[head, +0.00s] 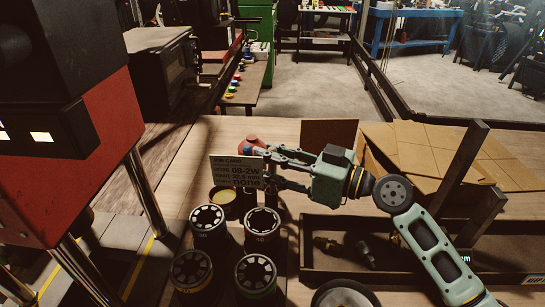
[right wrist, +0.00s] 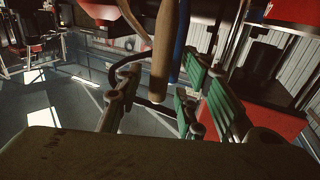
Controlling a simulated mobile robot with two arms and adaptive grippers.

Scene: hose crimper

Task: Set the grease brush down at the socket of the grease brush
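A wooden handle (right wrist: 162,55), seemingly the grease brush's, shows in the right wrist view between the fingers of my right gripper (right wrist: 158,92), with a visible gap on either side. In the head view my right gripper (head: 270,169) points left, its fingers spread beside the job card (head: 236,174). The brush cannot be made out there, and its socket is hidden by the gripper and card. A round tin with yellow contents (head: 224,197) stands just below the card. My left gripper is not in view.
Several black-topped round die sets (head: 208,218) stand close below the gripper. A dark tray (head: 395,268) with brass fittings (head: 328,246) lies to the right, with cardboard (head: 420,152) behind. The red and black machine (head: 95,120) fills the left side.

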